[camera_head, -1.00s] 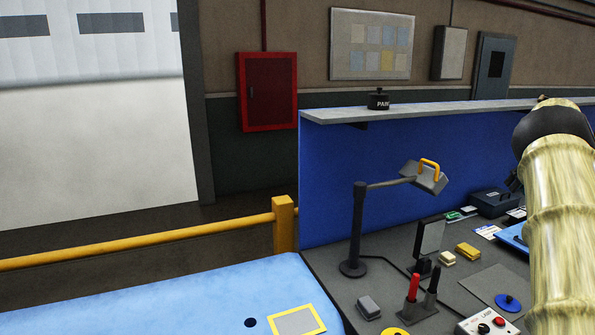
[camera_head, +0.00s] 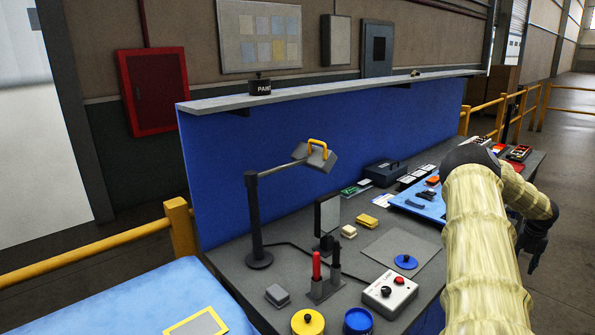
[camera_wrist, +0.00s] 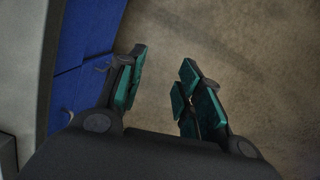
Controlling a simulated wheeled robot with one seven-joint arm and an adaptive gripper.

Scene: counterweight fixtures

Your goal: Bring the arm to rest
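My arm, in a pale yellow ribbed sleeve, rises at the right of the head view and bends over to the right. My gripper (camera_head: 533,246) hangs at its end beside the workbench's right edge, pointing down. In the wrist view, my gripper (camera_wrist: 158,88) has its two green-padded fingers apart, with only bare floor between them. It holds nothing.
The grey workbench (camera_head: 300,232) carries a lamp (camera_head: 253,215), a control box (camera_head: 390,293), a blue mat (camera_head: 425,206) and small parts. A blue panel (camera_head: 225,160) backs it. Yellow railings (camera_head: 120,235) stand left and far right. Open floor (camera_head: 575,190) lies right.

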